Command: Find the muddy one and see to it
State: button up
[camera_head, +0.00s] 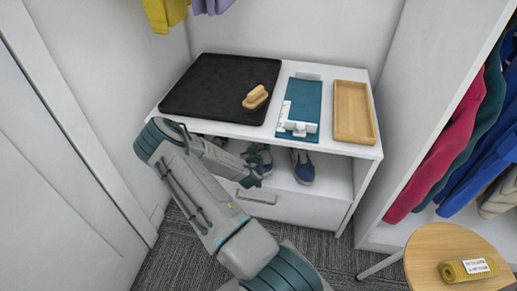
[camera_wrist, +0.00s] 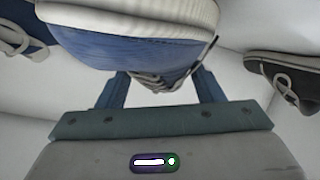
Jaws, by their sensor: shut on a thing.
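Several shoes sit in the open shelf of the white cabinet. My gripper (camera_head: 254,172) reaches into its front and is shut on a blue shoe (camera_wrist: 125,45) with a pale sole and laces, which fills the top of the wrist view. I see no clear mud on the part that shows. A second blue shoe (camera_head: 303,168) stands to its right in the head view and shows at the left of the wrist view (camera_wrist: 22,38). A dark grey-brown shoe (camera_wrist: 288,75) is at the right of the wrist view. My arm hides part of the shelf.
A round table (camera_head: 435,245) holds a labelled yellow roll (camera_head: 467,270). A closed drawer (camera_head: 300,207) lies below.

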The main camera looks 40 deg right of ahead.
jog(key=shift+f+b, duration=0.4)
jog(key=o, duration=1.3)
jog(key=p+v, duration=0.3)
jog(key=v, duration=1)
jog(key=shift+s+a+p, duration=0.25)
jog(key=shift+s+p, duration=0.05)
